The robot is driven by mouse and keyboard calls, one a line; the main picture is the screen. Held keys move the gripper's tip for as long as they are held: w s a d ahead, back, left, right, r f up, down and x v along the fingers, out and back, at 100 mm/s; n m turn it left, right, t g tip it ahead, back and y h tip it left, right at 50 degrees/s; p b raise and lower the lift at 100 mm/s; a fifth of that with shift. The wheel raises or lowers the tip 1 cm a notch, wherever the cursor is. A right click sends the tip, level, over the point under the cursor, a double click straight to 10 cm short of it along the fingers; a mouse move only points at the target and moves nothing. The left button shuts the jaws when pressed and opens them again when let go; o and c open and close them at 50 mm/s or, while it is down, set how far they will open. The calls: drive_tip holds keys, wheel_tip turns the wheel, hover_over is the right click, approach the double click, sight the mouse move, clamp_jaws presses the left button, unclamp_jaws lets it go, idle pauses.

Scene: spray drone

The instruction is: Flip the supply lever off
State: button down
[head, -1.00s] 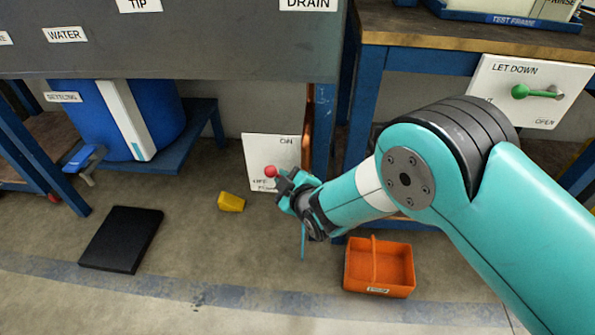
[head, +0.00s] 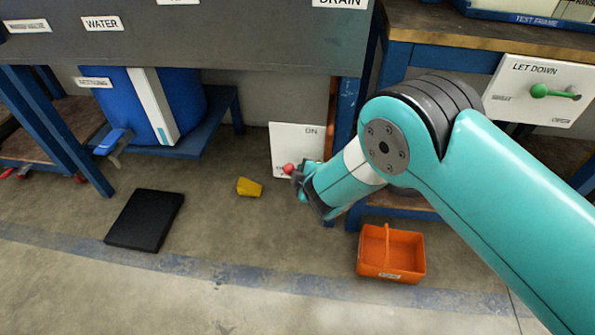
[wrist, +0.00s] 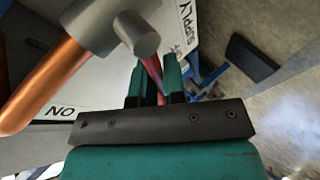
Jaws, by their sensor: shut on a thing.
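The supply lever shows its red knob (head: 289,169) at the lower left of the white panel (head: 297,140), on the side away from the ON label. My gripper (head: 297,173) is at the knob in the head view and hides the panel's lower labels. In the wrist view, my gripper (wrist: 155,88) is shut on a red piece of the lever (wrist: 153,75) between its teal fingers. A grey fitting (wrist: 110,25) partly covers the panel (wrist: 95,100) there. The panel's ON and SUPPLY words can be read.
A copper pipe (wrist: 40,85) runs close beside my gripper. An orange tote (head: 391,254), a yellow block (head: 249,187) and a black mat (head: 145,220) lie on the floor. The bench (head: 180,45) overhangs the panel. Open floor lies in front.

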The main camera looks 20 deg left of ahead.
drive_tip(key=shift+a, duration=0.1)
drive_tip(key=c, duration=1.5)
unclamp_jaws()
drive_tip(key=shift+o, duration=0.2)
drive_tip(key=p+v, duration=0.3)
drive_tip(key=v, duration=1.4)
drive_tip(key=shift+s, duration=0.15)
drive_tip(key=shift+r, duration=0.1)
